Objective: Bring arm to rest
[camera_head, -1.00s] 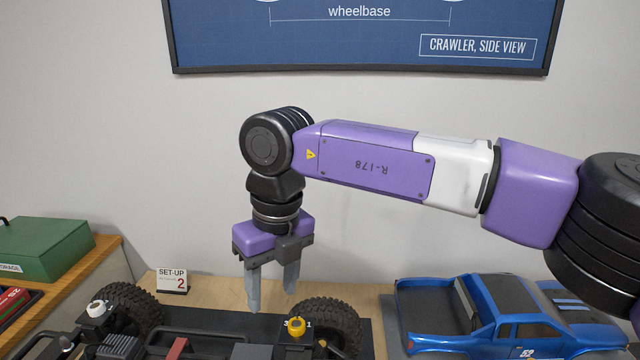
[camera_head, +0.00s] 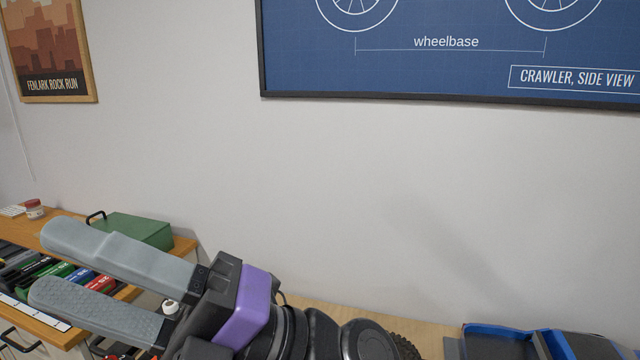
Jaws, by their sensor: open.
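My gripper (camera_head: 40,266) is large in the lower left of the head view, close to the camera. Its two grey fingers point left and stand apart with nothing between them. Its purple and black body (camera_head: 243,305) and the black wrist joints run along the bottom edge. The rest of my arm is out of the frame. The crawler is mostly hidden behind my arm; a black tyre (camera_head: 405,347) shows at the bottom.
A blue truck body (camera_head: 500,342) lies at the lower right, cut off by the frame. A green box (camera_head: 140,230) stands on a wooden cabinet (camera_head: 183,246) at left, above an open drawer of coloured packs (camera_head: 75,275). Framed posters hang on the wall.

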